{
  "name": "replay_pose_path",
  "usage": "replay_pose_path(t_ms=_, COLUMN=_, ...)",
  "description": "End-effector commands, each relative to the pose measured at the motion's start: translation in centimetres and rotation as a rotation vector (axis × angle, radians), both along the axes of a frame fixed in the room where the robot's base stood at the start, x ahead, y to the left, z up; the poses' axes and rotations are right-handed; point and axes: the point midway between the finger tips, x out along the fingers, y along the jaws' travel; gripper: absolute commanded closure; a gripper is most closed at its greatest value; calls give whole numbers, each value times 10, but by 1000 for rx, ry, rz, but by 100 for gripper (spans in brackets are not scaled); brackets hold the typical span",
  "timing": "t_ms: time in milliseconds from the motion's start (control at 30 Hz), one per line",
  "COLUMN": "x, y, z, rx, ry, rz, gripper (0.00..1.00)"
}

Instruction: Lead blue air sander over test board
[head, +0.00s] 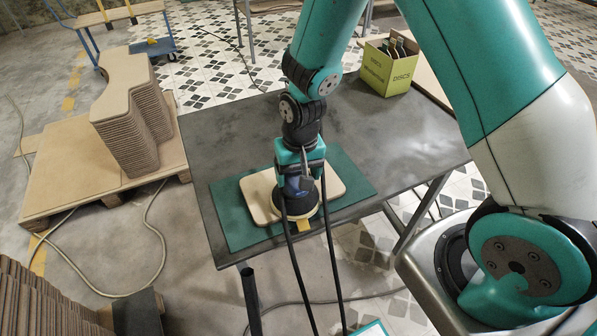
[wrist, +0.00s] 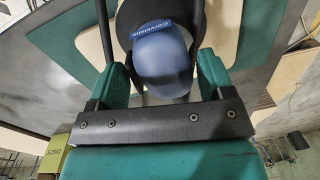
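The test board (head: 258,198), pale tan with rounded corners, lies on a green mat (head: 230,218) on the dark table. The blue air sander (head: 299,188) with its black round skirt is over the board's right-middle part, near its front edge. I cannot tell whether its pad touches the board. My gripper (head: 300,174) points down from above with its teal fingers on either side of the sander.
Dark hoses (head: 332,255) hang from the sander over the table's front edge. A green box of discs (head: 389,68) stands at the table's back right. Stacked curved boards (head: 130,125) stand on a pallet (head: 65,185) to the left. The table's left and back are clear.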

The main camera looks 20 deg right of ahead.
Motion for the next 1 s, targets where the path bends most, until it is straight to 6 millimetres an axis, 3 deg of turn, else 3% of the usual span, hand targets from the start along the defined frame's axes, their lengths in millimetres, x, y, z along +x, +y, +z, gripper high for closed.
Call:
replay_pose_path(t_ms=33, x=0, y=0, z=0, rx=0, ry=0, rz=0, gripper=14)
replay_pose_path(t_ms=67, x=0, y=0, z=0, rx=0, ry=0, rz=0, gripper=7)
replay_pose_path(t_ms=467, x=0, y=0, z=7, rx=0, ry=-1, rz=0, gripper=7)
replay_pose_path(t_ms=667, x=2, y=-2, z=44, rx=2, ry=-7, rz=0, gripper=7)
replay_pose_path(t_ms=1000, x=2, y=-7, z=130, rx=2, ry=-7, rz=0, gripper=7)
